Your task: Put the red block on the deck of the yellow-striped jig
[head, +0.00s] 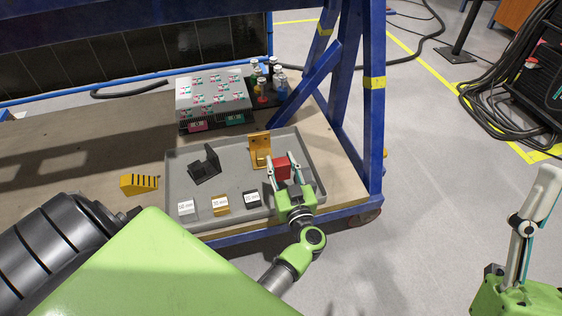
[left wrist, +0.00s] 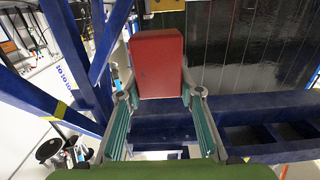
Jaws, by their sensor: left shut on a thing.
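A red block (head: 282,169) is held between the fingertips of my left gripper (head: 286,174), above the right part of a grey tray. In the left wrist view the red block (left wrist: 158,62) fills the gap between the fingers of the left gripper (left wrist: 160,97), one on each side. My right gripper (head: 532,225) shows only partly at the right edge, far from the block, and its opening cannot be judged. I cannot pick out for sure a yellow-striped jig or its deck in these views.
The grey tray (head: 235,180) holds a black bracket (head: 204,164), an orange bracket (head: 259,149) and small labelled blocks (head: 221,204). A yellow slotted block (head: 140,184) lies left of it. A patterned box (head: 212,95) and bottles (head: 262,90) stand behind. A blue post (head: 373,110) rises at right.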

